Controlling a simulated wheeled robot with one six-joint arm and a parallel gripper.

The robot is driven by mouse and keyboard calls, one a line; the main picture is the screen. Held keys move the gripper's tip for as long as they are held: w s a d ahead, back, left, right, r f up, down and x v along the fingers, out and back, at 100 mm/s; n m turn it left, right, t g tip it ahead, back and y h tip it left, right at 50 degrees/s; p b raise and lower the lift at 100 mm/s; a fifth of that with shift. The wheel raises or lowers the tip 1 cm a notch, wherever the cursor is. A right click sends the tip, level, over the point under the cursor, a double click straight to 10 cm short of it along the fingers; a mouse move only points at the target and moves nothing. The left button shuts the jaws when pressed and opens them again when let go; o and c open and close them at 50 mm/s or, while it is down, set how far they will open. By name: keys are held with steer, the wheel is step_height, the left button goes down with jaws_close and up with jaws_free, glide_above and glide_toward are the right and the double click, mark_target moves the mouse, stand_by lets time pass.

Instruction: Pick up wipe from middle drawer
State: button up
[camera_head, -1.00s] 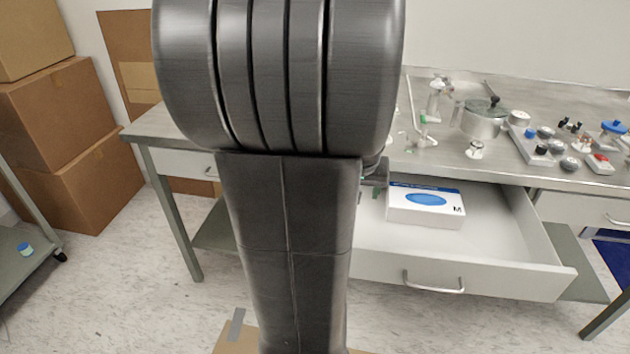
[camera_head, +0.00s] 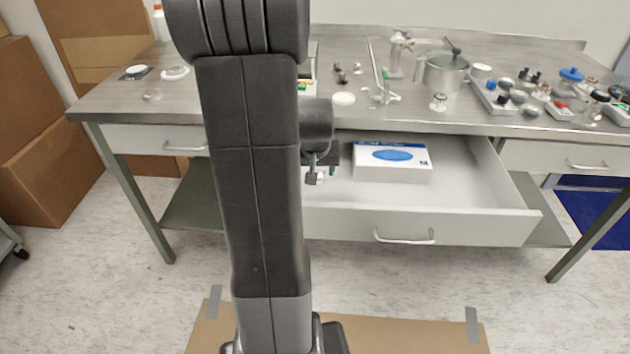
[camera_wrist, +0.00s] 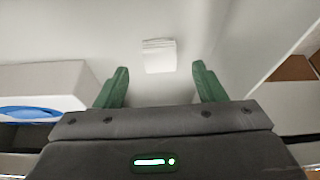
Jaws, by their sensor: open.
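The middle drawer (camera_head: 478,190) stands pulled out from the bench. In the wrist view a small white folded stack (camera_wrist: 159,56), which looks like the wipe, lies on the drawer floor. My gripper (camera_wrist: 160,84) is open with its green fingers apart; the wipe shows ahead, between the lines of the fingers, not held. In the head view my gripper (camera_head: 322,172) is inside the left part of the drawer, partly hidden by my arm. A small white patch below it may be the wipe, but I cannot tell.
A white and blue glove box (camera_head: 392,162) stands in the drawer right of my gripper; it also shows at the left of the wrist view (camera_wrist: 40,85). The benchtop (camera_head: 330,112) above holds a metal pot (camera_head: 441,74) and several small items. The drawer's right part is clear.

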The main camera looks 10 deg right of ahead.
steer(key=shift+x, duration=1.55)
steer(key=shift+c, duration=0.2)
steer(key=c, duration=1)
steer(key=shift+r, duration=0.15)
